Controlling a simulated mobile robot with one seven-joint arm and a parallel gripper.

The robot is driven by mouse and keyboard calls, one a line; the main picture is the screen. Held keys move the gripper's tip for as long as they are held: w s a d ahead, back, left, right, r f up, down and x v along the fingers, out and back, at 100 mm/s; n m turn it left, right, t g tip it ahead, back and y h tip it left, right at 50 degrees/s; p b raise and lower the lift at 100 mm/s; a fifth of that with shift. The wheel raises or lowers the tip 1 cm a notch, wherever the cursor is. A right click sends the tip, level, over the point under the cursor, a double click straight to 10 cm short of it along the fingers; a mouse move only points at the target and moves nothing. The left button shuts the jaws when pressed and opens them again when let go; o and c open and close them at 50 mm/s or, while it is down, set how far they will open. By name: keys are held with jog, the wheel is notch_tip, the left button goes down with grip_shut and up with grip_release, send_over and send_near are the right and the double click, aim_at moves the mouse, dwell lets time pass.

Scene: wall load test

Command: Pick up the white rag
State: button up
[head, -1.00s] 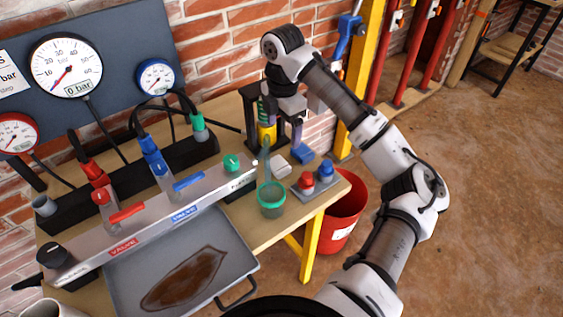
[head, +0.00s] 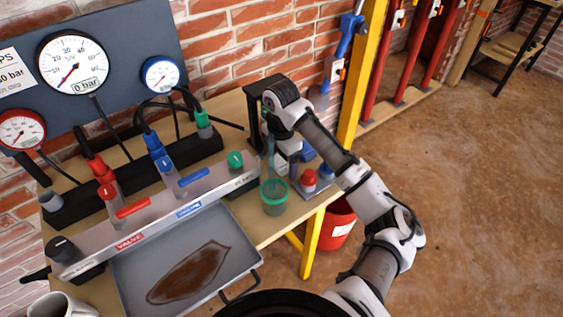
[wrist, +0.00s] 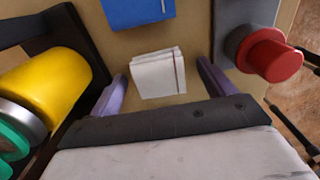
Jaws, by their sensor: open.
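The white rag (wrist: 158,74) lies folded on the wooden bench, with a thin red stripe near its right edge in the wrist view. My gripper (wrist: 160,84) is open above it, with one purple finger on each side of the rag. I cannot tell how high the fingertips are above the bench. In the head view my gripper (head: 284,168) points down at the bench's right end, and my arm hides the rag there.
A red knob (wrist: 268,55) on a grey base stands close to the right finger. A yellow cylinder (wrist: 45,83) in a black frame stands at the left. A blue item (wrist: 137,10) lies beyond the rag.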

aim_at(281, 161)
jog(key=c, duration=1.1)
jog(key=shift+o, duration=0.2)
notch_tip(281, 161, up, 20)
